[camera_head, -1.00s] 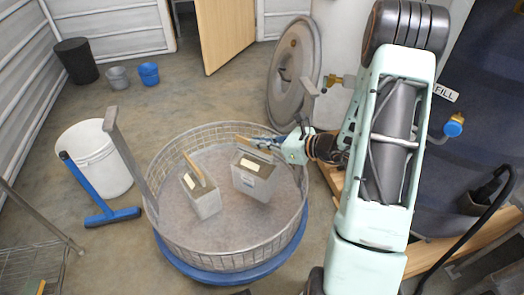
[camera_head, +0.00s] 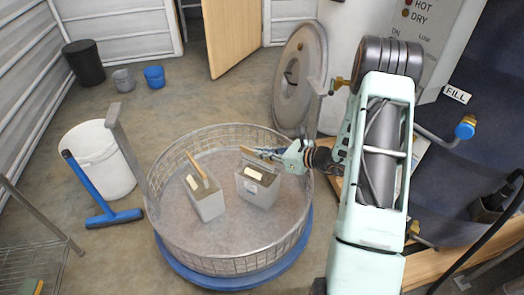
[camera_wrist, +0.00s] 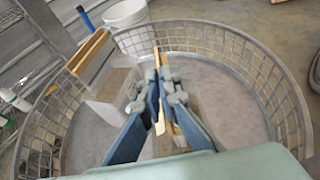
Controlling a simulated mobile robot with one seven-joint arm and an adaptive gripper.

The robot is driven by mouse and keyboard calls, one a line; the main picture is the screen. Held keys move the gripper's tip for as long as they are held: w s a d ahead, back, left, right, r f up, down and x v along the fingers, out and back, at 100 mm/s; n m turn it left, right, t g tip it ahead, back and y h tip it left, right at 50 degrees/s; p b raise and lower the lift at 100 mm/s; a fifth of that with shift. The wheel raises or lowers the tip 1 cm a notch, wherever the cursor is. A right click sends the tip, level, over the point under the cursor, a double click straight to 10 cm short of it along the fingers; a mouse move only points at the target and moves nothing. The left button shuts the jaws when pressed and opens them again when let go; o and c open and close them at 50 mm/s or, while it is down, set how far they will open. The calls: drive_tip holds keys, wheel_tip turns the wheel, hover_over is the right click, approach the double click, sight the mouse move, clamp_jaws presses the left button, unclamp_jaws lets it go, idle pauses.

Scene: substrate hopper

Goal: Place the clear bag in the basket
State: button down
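A clear, greyish bag (camera_head: 258,190) with a wooden strip along its top is inside the round wire basket (camera_head: 240,265), right of its middle. My gripper (camera_head: 268,154) is at the bag's top, its fingers closed on the wooden strip. The wrist view shows the blue fingers (camera_wrist: 160,105) on both sides of the strip, with the clear bag (camera_wrist: 185,75) partly hidden behind them. I cannot tell whether the bag's bottom touches the basket floor. A second similar bag (camera_head: 206,202) stands in the basket to the left and is apart from the held one.
The basket sits on a blue round base (camera_head: 235,283), with an upright grey handle (camera_head: 130,150) at its left. A white bucket (camera_head: 98,160) and a blue squeegee (camera_head: 100,205) are on the floor at left. A round metal lid (camera_head: 300,75) stands behind.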

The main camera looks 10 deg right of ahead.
drive_tip(key=shift+w+r, duration=0.1)
drive_tip(key=c, duration=2.6)
unclamp_jaws()
drive_tip(key=shift+f, duration=0.2)
drive_tip(key=o, duration=0.4)
drive_tip(key=shift+o, duration=0.2)
drive_tip(key=shift+r, duration=0.2)
drive_tip(key=p+v, duration=0.3)
drive_tip(key=v, duration=0.9)
